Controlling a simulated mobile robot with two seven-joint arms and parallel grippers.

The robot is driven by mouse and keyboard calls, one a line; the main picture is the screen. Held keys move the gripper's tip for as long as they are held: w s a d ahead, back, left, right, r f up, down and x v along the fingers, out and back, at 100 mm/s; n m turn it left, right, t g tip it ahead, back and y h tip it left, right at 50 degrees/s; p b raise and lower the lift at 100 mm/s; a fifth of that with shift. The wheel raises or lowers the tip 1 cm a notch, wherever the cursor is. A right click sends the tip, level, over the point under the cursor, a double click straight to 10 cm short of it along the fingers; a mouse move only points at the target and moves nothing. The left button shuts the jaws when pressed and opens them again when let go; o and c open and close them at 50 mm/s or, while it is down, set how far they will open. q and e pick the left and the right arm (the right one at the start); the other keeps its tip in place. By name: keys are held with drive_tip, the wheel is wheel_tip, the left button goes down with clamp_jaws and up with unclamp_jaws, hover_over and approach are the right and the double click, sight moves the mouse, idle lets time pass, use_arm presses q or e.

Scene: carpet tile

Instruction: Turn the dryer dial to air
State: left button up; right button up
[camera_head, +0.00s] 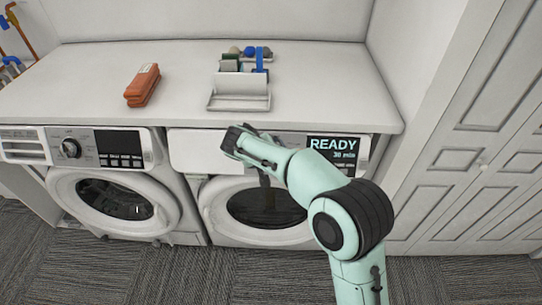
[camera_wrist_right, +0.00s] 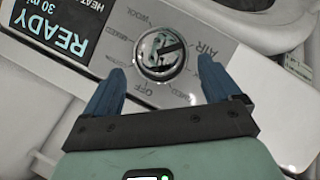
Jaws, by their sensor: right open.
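The dryer (camera_head: 218,205) is the right-hand white machine, with a lit READY display (camera_head: 335,148). Its dial (camera_wrist_right: 160,54) is a round chrome knob, surrounded by labels including AIR, WOOL, MIXED and OFF. AIR is to its upper right in the wrist view. A dark mark on the knob slants towards upper right; its exact setting is unclear. My right gripper (camera_wrist_right: 160,66) is open, its blue fingers on either side of the dial's near edge; contact cannot be told. In the head view my right arm and gripper (camera_head: 264,170) hide the dial. My left gripper is not in view.
A second white machine (camera_head: 170,190) with its own dial (camera_head: 70,148) stands to the left. The white counter (camera_head: 330,80) above holds orange-brown items (camera_head: 142,85) and a white tray (camera_head: 238,102). A panelled cabinet (camera_head: 470,160) closes off the right.

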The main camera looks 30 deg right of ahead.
drive_tip(key=v, duration=0.9)
drive_tip(key=shift+s+r, duration=0.2)
drive_tip(key=shift+r, duration=0.05)
drive_tip(key=shift+a+f, duration=0.15)
